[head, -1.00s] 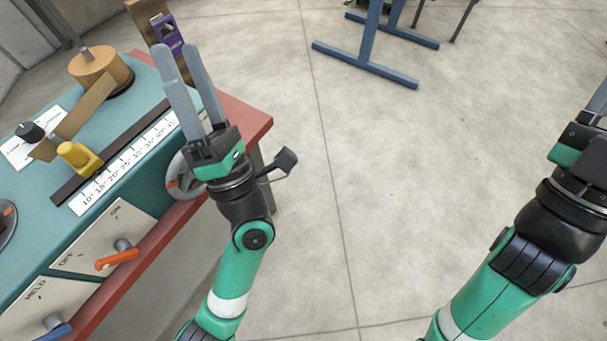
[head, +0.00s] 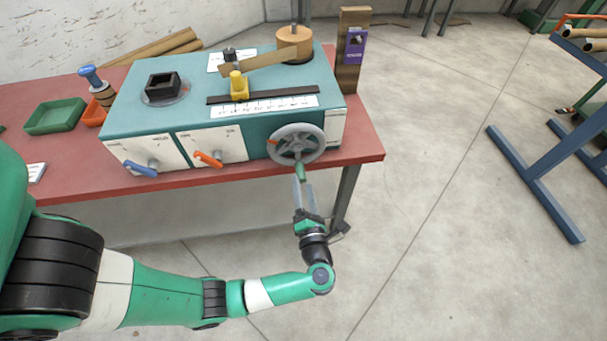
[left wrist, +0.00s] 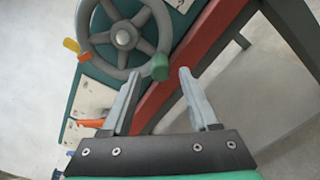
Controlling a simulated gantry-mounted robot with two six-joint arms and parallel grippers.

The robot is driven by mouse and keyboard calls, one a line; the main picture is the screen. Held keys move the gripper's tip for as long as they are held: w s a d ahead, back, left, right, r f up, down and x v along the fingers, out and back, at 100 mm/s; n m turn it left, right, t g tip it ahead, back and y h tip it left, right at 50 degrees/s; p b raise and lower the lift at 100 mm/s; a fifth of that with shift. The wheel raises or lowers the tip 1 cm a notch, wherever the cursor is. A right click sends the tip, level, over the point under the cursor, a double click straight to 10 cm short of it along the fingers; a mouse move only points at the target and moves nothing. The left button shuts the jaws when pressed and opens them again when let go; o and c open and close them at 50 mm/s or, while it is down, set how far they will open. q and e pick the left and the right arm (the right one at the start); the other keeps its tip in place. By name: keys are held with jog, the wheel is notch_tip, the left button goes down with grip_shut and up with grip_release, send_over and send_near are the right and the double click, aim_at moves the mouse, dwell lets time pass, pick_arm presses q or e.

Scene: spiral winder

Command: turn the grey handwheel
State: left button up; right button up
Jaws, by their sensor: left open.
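The grey handwheel (head: 317,141) is on the front right of the teal winder, with a green handle (head: 301,173) at the bottom of its rim. In the left wrist view the grey handwheel (left wrist: 95,57) fills the upper left, with its green handle (left wrist: 160,67) at the lower right of the rim. My left gripper (head: 303,187) is just below the handle. In the left wrist view my left gripper (left wrist: 160,76) is open, with the handle at the gap between its fingertips; I cannot tell whether they touch it. My right gripper is out of view.
The winder has an orange lever (head: 209,158) and a blue lever (head: 142,169) on its front. The red bench (head: 90,178) edge runs below the wheel, with a leg beside my gripper. A blue stand (head: 535,185) is at right. Open floor lies between.

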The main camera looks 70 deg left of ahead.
aim_at(303, 182)
pick_arm(q)
jog(key=x, duration=0.5)
jog(key=shift+w+b, duration=0.1)
jog(key=shift+b, duration=0.2)
jog(key=shift+d, duration=0.1)
grip_shut()
dwell(0.9)
